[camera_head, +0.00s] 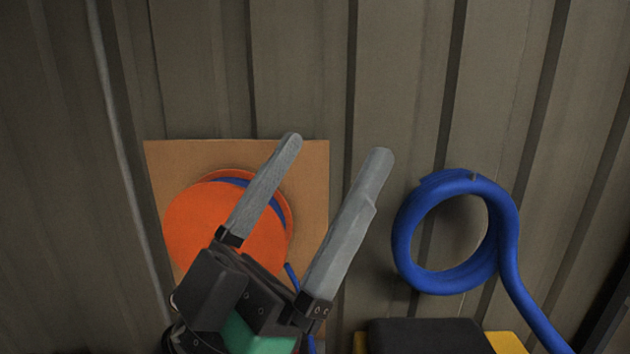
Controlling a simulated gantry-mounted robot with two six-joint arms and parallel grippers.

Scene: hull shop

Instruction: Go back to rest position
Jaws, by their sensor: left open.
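My left gripper (338,148) reaches up from the bottom centre of the head view. Its two long grey fingers are spread apart with nothing between them. It stands in front of an orange reel (200,232) and hides part of it. The reel has a blue line wound on it and sits against a square brown board (312,165). My right gripper is not in view.
A coil of thick blue hose (404,240) is at the right, its free end running down to the lower right. A black and yellow object (425,336) is at the bottom edge. Grey ribbed panelling (400,70) fills the background. The upper area is clear.

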